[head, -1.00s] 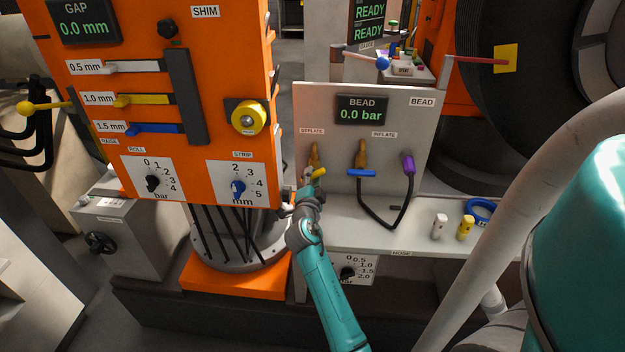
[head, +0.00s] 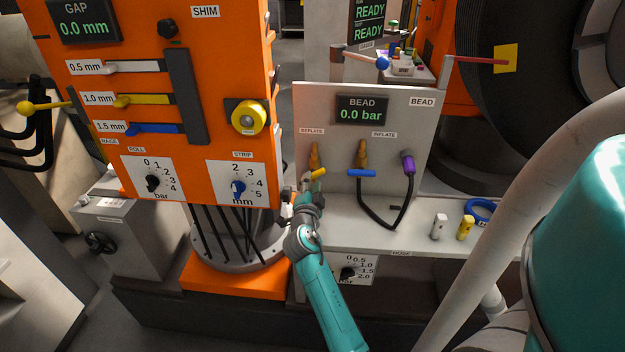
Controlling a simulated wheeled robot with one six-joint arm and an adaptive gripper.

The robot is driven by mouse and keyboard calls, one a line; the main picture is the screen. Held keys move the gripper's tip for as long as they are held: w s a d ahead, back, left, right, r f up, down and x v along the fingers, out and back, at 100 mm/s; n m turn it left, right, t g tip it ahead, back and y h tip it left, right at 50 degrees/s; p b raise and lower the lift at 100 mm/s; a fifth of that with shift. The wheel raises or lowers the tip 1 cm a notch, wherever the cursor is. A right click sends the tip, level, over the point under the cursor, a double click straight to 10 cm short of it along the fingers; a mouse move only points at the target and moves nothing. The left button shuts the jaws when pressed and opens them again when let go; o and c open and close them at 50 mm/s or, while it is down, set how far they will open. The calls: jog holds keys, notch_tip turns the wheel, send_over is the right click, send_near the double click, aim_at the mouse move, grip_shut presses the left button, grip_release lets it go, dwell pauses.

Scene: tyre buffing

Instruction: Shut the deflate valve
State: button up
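The deflate valve is a brass fitting (head: 314,153) under the DEFLATE label on the grey bead panel (head: 400,125). Its yellow handle (head: 319,173) points up and to the right, at a slant. My gripper (head: 308,184) is at the handle's lower left end, at the left edge of the panel. It is small and partly hidden by my arm, so whether its fingers are open or shut on the handle cannot be told. The bead display (head: 362,110) reads 0.0 bar.
The inflate valve (head: 362,172) with a blue handle is right of the deflate valve. A purple-ended hose (head: 407,163) hangs beside it. The orange shim cabinet (head: 215,60) stands close on the left.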

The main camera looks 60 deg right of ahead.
jog(key=shift+x, duration=1.3)
grip_shut()
jog(key=shift+m, duration=0.6)
grip_release()
jog(key=shift+a, duration=0.1)
jog(key=shift+v, duration=1.2)
